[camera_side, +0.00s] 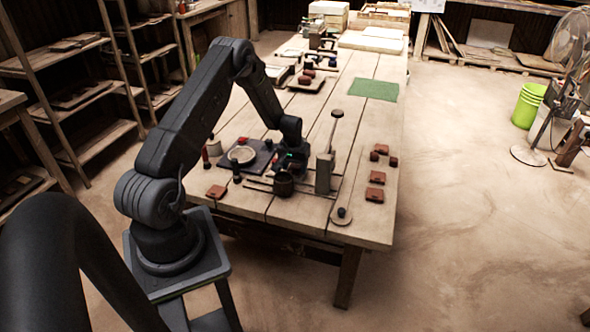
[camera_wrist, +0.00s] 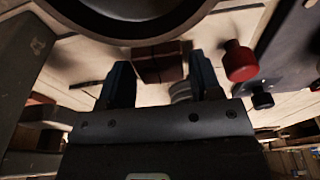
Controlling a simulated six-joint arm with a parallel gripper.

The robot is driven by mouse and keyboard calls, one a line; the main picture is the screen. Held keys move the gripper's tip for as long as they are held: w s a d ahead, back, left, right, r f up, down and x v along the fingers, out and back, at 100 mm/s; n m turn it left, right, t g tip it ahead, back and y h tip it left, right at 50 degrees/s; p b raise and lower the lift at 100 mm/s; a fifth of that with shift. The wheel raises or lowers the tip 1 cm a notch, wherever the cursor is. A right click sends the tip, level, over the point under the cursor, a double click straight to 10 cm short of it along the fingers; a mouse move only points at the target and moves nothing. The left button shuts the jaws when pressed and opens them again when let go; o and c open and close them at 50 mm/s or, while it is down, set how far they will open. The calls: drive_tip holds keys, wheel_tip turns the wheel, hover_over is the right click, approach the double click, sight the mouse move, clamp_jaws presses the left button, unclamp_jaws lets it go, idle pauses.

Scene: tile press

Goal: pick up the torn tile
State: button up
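My gripper (camera_wrist: 162,80) is open in the wrist view, with its two dark fingers well apart. A reddish-brown tile (camera_wrist: 158,62) shows beyond and between the fingers, with a dark line across it; I cannot tell if it touches them. In the side view my gripper (camera_side: 288,168) is low over the table, behind a dark round pot (camera_side: 283,184), and its fingertips are hidden. Several reddish-brown tiles lie at the right of the table, including a front one (camera_side: 375,195) and one behind it (camera_side: 377,178). Another tile (camera_side: 216,191) lies at the left edge. I cannot tell which is torn.
A press with a tall lever (camera_side: 326,165) stands right of my gripper. A dark plate (camera_side: 258,165) with a round pale disc (camera_side: 242,155) is to the left. A red-topped knob (camera_wrist: 240,62) is close to the right finger. A green mat (camera_side: 373,89) lies farther back.

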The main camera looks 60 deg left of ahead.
drive_tip(key=c, duration=0.6)
drive_tip(key=shift+r, duration=0.15)
drive_tip(key=shift+c, duration=0.2)
